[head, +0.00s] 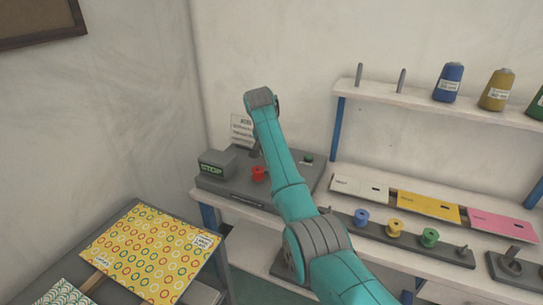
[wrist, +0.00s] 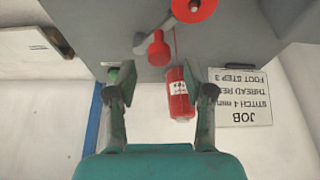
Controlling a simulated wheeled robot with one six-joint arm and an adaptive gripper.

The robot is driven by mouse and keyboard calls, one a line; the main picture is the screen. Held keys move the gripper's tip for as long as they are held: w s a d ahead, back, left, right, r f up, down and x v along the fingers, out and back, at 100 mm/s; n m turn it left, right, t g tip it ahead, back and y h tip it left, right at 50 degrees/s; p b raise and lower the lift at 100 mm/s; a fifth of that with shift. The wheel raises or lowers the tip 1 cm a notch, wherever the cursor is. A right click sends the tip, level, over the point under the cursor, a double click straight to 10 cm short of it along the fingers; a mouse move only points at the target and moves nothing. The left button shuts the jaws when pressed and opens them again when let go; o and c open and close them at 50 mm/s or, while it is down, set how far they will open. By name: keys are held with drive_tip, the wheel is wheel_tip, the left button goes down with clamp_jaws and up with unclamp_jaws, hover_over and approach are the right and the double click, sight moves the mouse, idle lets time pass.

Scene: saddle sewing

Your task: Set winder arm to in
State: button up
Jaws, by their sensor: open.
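The grey bobbin winder unit (head: 240,190) stands on the bench below my arm, with a red bobbin (head: 259,174) on it. In the wrist view, a short grey lever with a red knob (wrist: 158,50), apparently the winder arm, sits close to the red bobbin (wrist: 194,9). My gripper (wrist: 158,92) is open, its two fingers apart, with the knob just beyond the gap. A labelled red thread cone (wrist: 180,95) shows between the fingers, nearer the right one; I cannot tell any contact. In the head view, my arm hides most of the gripper and the lever.
A display box (head: 216,164) with green text stands at the unit's left, a green button (head: 308,158) at its right. The JOB card (head: 241,130) is behind. A rack of bobbins (head: 395,234) and coloured cards are right. A patterned cloth (head: 150,252) lies front left.

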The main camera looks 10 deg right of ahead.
drive_tip(key=v, duration=0.9)
